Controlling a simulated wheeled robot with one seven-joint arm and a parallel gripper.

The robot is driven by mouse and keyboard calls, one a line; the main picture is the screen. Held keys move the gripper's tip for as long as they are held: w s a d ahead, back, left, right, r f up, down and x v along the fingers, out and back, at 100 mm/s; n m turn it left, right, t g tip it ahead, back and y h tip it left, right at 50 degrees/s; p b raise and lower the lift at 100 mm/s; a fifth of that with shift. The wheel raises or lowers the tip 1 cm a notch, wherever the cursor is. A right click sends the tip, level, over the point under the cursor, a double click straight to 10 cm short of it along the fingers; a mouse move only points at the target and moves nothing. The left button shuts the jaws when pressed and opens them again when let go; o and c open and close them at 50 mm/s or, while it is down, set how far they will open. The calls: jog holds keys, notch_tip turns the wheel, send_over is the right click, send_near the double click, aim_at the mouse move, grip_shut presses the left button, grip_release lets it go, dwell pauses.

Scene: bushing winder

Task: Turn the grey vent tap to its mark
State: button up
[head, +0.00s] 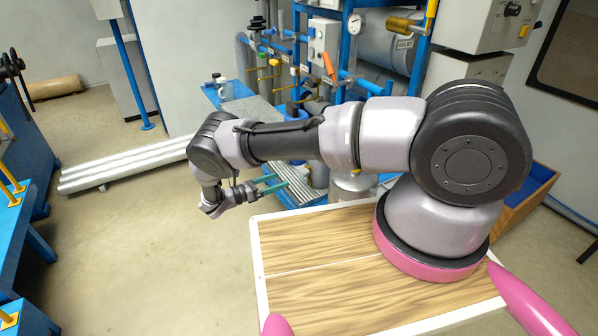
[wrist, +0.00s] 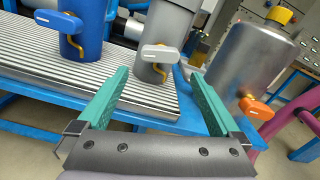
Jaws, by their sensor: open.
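In the wrist view a grey cylinder (wrist: 176,22) stands upright on a ribbed grey surface. A tap with a pale grey lever (wrist: 160,54) sits low on its front, on a yellow-brass stem. I cannot make out a mark by it. My gripper (wrist: 160,74) is open and empty, with its two teal fingers spread on either side of the tap in the picture. The fingers appear to be short of the tap and not touching it. In the head view my gripper (head: 271,184) is left of the wooden-topped table, and the arm hides much of the area behind it.
The ribbed surface (wrist: 100,75) has a blue frame. In the head view, pipes and valves crowd behind; floor (head: 150,240) is clear left.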

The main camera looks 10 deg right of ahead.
aim_at(298, 173)
jog(key=x, duration=1)
jog(key=shift+w+d, duration=0.1)
jog(key=shift+d, duration=0.1)
jog(key=c, duration=1.1)
jog(key=shift+m, duration=1.5)
jog(key=o, duration=1.1)
jog(key=v, duration=1.1)
jog(key=shift+d, duration=0.1)
